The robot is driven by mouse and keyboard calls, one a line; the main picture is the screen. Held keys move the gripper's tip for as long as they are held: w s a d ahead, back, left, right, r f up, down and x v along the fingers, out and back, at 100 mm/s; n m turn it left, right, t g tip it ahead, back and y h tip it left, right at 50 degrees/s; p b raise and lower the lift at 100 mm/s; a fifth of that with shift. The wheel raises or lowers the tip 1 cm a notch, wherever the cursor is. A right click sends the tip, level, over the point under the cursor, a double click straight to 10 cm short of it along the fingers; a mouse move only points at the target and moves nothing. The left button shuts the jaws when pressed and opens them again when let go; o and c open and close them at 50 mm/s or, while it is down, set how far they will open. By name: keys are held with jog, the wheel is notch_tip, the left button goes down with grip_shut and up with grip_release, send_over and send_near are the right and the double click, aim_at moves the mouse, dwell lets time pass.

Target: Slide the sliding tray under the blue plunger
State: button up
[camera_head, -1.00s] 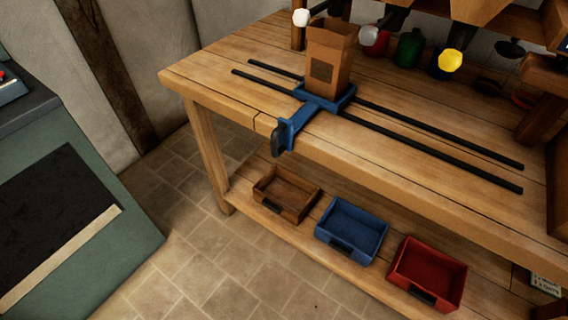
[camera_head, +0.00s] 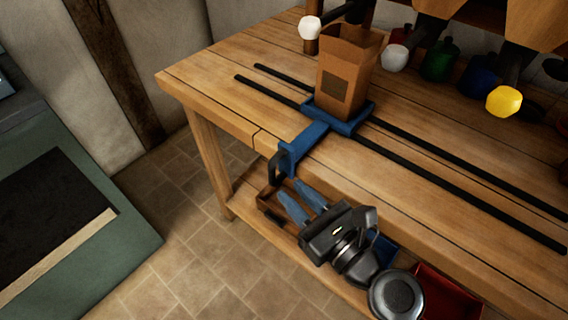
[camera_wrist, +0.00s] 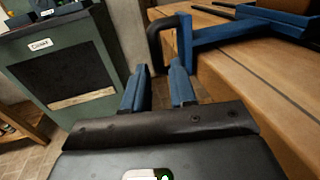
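The sliding tray (camera_head: 352,126) is blue and sits across two black rails near the left part of the bench, with a tall open brown container (camera_head: 345,80) upright on it. Its blue arm reaches over the bench's front edge to a dark hooked handle (camera_head: 274,168), which also shows in the wrist view (camera_wrist: 155,42). My gripper (camera_head: 290,190) is open and empty, its blue fingers apart just below and in front of the handle; the wrist view shows the gap between them (camera_wrist: 160,68). A blue rounded part (camera_head: 478,80) shows at the back right, partly hidden behind a yellow knob.
White knobs (camera_head: 395,57), a yellow knob (camera_head: 504,101) and a green part (camera_head: 438,62) line the bench's back. Bins stand on the lower shelf, including a red one (camera_head: 452,292), partly hidden by my arm. A green cabinet (camera_head: 75,215) stands left. The rails right of the tray are clear.

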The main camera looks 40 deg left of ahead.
aim_at(275, 175)
jog(key=shift+w+a+r, duration=0.1)
jog(key=shift+a+r, duration=0.1)
jog(key=shift+a, duration=0.3)
jog(key=shift+a+r, duration=0.2)
jog(key=shift+a, duration=0.25)
jog(key=x, duration=0.6)
jog(key=shift+a, duration=0.4)
grip_shut()
